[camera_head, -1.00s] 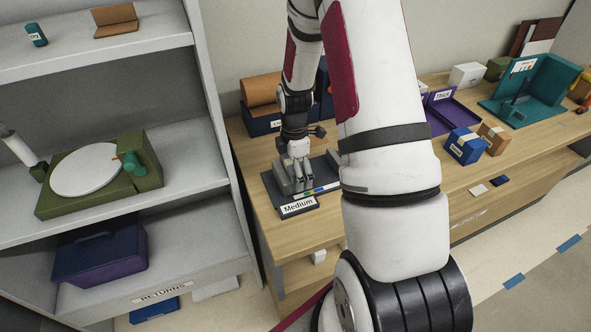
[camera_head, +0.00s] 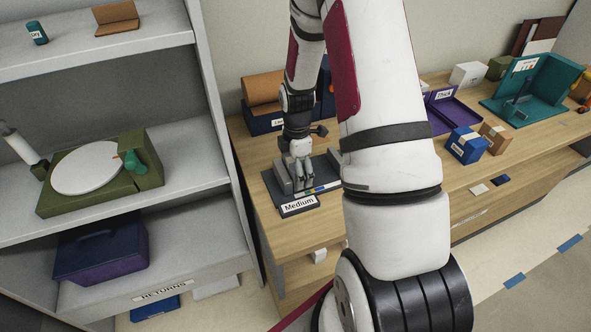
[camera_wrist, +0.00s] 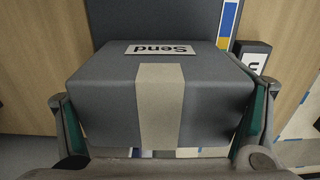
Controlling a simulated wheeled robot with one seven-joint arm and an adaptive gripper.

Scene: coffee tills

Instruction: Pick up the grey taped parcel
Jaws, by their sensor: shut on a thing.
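The grey parcel (camera_wrist: 110,95) fills the middle of the wrist view. In the head view my gripper (camera_head: 300,178) is low over the dark grey tray labelled "Medium" (camera_head: 299,205) on the wooden counter. The fingers partly hide the parcel there, and I cannot tell whether it touches the tray.
A dark blue box (camera_head: 262,122) with a brown roll stands behind the tray. To the right are a purple tray (camera_head: 455,117), a blue box (camera_head: 466,146) and a teal stand (camera_head: 520,100). Grey shelving (camera_head: 190,170) stands at left. My arm hides the counter's middle.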

